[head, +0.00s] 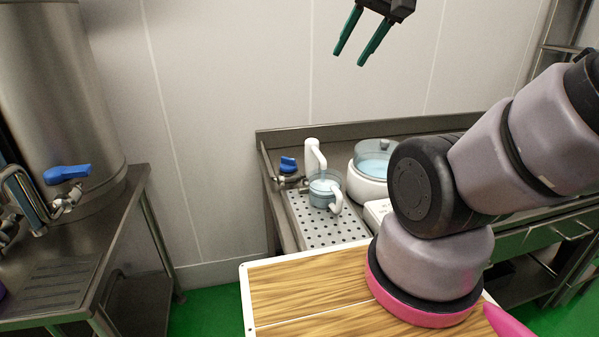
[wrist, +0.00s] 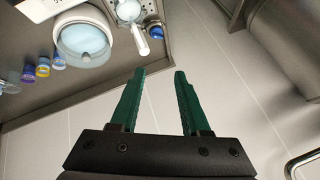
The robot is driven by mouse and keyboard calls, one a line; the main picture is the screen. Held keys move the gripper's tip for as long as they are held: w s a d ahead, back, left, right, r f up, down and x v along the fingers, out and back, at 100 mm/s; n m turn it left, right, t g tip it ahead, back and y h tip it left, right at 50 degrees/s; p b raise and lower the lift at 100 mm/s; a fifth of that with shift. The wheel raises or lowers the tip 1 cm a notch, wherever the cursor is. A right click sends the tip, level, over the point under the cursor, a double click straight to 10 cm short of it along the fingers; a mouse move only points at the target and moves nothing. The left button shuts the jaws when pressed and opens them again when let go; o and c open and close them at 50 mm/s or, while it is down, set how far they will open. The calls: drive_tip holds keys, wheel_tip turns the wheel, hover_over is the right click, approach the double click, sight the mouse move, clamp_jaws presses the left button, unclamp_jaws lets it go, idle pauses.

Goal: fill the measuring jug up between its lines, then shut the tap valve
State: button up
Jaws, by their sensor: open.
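The measuring jug (head: 322,190) is clear with a white handle and stands on the perforated drip tray (head: 314,233), under a white curved spout (head: 315,155). The jug also shows in the wrist view (wrist: 130,12). Its lines and fill level are too small to read. The tap valve with a blue handle (head: 288,165) sits just left of the spout; a blue knob (wrist: 156,33) shows beside the jug in the wrist view. My gripper (head: 355,58) is open and empty, high against the wall above the counter. Its green fingers (wrist: 160,75) are apart.
A white round machine with a clear lid (head: 373,165) stands right of the jug. Small coloured jars (wrist: 43,66) show in the wrist view. At left, a steel tank has another blue-handled tap (head: 67,174) over a steel table (head: 60,265). My arm covers part of the right counter.

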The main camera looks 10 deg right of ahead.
drive_tip(key=shift+w, duration=0.1)
drive_tip(key=n+g+h, duration=0.2)
drive_tip(key=n+g, duration=0.5)
drive_tip(key=n, duration=0.7)
hover_over(288, 158)
wheel_tip(288, 158, down, 24)
wheel_tip(288, 158, down, 12)
drive_tip(key=shift+r, duration=0.25)
clamp_jaws()
